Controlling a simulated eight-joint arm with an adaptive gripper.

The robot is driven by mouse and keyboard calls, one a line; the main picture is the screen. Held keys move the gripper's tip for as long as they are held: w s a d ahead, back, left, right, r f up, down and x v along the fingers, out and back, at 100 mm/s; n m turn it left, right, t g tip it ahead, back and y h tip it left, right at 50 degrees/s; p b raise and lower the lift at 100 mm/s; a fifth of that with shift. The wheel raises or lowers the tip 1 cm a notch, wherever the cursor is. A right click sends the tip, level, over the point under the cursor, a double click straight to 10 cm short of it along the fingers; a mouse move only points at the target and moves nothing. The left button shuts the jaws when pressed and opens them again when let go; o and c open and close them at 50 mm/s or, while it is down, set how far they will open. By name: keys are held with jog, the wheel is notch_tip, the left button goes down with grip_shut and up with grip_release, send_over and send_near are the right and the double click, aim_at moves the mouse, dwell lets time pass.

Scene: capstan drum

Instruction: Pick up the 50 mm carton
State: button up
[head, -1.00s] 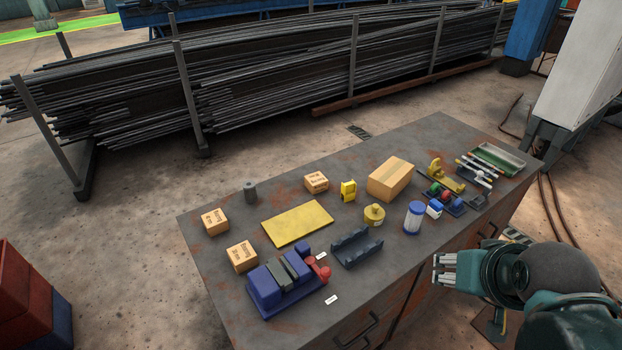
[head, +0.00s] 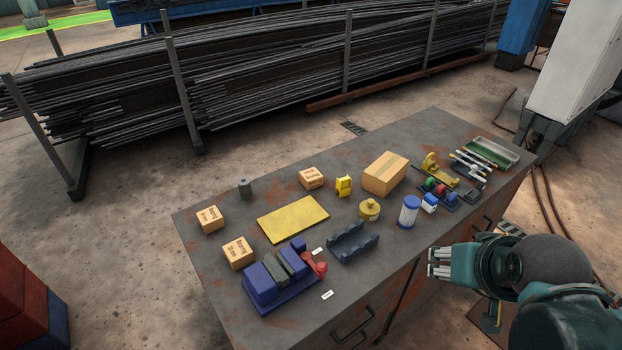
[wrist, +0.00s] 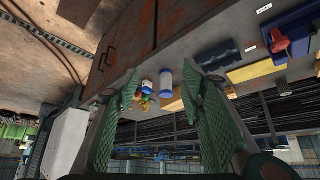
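Three small orange-tan cartons with bearing labels are on the metal bench: one at the left corner (head: 210,219), one nearer the front (head: 238,254), and one toward the back (head: 312,178). Their printed sizes are too small to read surely, so I cannot tell which is the 50 mm one. My gripper (head: 432,263) is off the bench's front right edge, well apart from all the cartons. In the wrist view my gripper (wrist: 163,92) has its two green fingers spread wide with nothing held between them.
A purple vise-like block (head: 280,280), yellow plate (head: 293,219), dark cradle (head: 352,243), blue-white cylinder (head: 409,212), yellow pot (head: 369,210), larger box (head: 385,173) and grey cylinder (head: 245,189) crowd the bench (head: 215,268). A green tray (head: 490,153) is at the far right.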

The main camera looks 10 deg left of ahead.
jog(key=o, duration=0.6)
jog(key=shift+o, duration=0.2)
jog(key=w+a+r+n+g+p, duration=0.1)
jog(key=w+a+r+n, duration=0.25)
jog(key=w, duration=0.45)
jog(key=w+a+r+n+g+p, duration=0.1)
jog(key=w+a+r+n+p, duration=0.2)
jog(key=w, duration=0.4)
jog(key=n+g+h+p, duration=0.25)
jog(key=n+p, duration=0.25)
jog(key=n, duration=1.4)
send_over(304, 177)
jog(key=shift+h, duration=0.45)
jog(key=f, duration=1.8)
jog(key=shift+d+f, duration=0.2)
jog(key=shift+f, duration=0.15)
jog(key=shift+w+a+f+n, duration=0.1)
jog(key=shift+a+f+n, duration=0.2)
jog(key=shift+f, duration=0.1)
